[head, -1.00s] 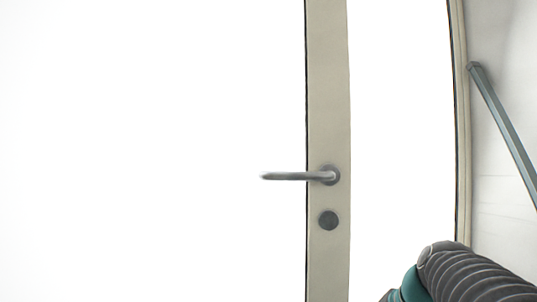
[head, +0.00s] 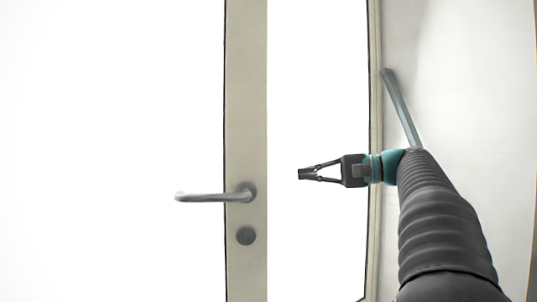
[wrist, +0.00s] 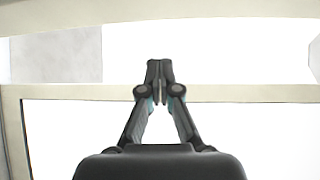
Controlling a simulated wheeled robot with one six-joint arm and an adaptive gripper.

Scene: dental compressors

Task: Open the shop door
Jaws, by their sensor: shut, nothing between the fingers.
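The shop door has a beige stile (head: 246,110) with bright white glass on both sides in the head view. A grey lever handle (head: 212,196) sticks out to the left from the stile, level. A round dark lock (head: 245,236) sits below it. My gripper (head: 303,174) is to the right of the handle and a little higher in the picture, apart from it, pointing left. Its fingers are shut and empty. In the wrist view my gripper (wrist: 160,68) shows its fingertips together in front of a beige frame bar (wrist: 230,94); the handle is not seen there.
A beige door frame post (head: 375,130) stands right of the glass. A grey-green bar (head: 400,105) leans slantwise across the pale wall (head: 470,80) at the right, partly behind my arm.

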